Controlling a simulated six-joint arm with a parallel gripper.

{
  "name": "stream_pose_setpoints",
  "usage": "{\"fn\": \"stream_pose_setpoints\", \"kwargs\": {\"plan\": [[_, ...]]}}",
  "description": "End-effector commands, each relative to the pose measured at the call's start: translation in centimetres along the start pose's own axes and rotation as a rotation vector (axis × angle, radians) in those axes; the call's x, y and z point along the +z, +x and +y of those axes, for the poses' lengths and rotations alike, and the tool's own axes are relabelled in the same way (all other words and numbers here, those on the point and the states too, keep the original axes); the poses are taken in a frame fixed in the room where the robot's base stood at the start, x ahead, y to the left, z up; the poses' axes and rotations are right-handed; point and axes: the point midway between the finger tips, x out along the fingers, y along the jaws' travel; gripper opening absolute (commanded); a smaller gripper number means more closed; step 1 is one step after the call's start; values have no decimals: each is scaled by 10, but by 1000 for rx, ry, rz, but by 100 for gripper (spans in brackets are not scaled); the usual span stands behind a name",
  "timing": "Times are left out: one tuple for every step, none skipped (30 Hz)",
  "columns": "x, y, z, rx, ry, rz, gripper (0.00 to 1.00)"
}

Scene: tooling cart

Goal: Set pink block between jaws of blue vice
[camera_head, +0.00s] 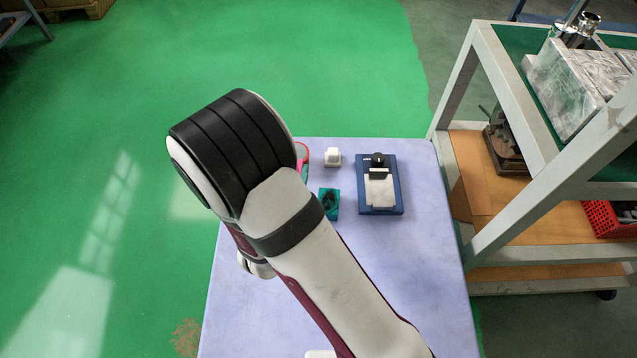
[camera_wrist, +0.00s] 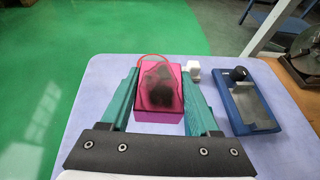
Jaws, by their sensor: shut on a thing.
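In the wrist view my gripper (camera_wrist: 160,73) has its two teal fingers shut on the pink block (camera_wrist: 160,100), which has a dark blotch on its face. The blue vice (camera_wrist: 237,112), with silver metal parts and a black knob, lies to the right of the gripper, apart from the block. In the head view the blue vice (camera_head: 401,200) sits on the right part of the tabletop, with nothing visible set in it. My arm hides most of my gripper and the pink block there.
A red ring-shaped thing (camera_head: 303,147) shows beside my arm. A shelf rack (camera_head: 470,60) stands close on the right. The front right tabletop is clear.

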Motion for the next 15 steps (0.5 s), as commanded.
{"fn": "stream_pose_setpoints", "kwargs": {"plan": [[2, 0, -1, 0, 1, -1, 0], [3, 1, -3, -1, 1, -1, 0], [5, 4, -7, -1, 0, 0, 0], [7, 8, -12, -2, 0, 0, 0], [9, 12, -19, -1, 0, -1, 0], [12, 19, -30, 2, -1, -1, 0], [14, 25, -41, 4, -3, 0, 0], [17, 31, -53, 7, -5, 0, 0], [20, 38, -70, 14, -6, 1, 0], [22, 42, -82, 19, -9, 0, 0], [23, 46, -96, 25, -11, 1, 0], [24, 50, -114, 32, -14, 1, 0], [25, 51, -128, 38, -15, 1, 0], [25, 52, -140, 45, -18, 0, 0], [24, 51, -156, 54, -21, 1, 0]]}}
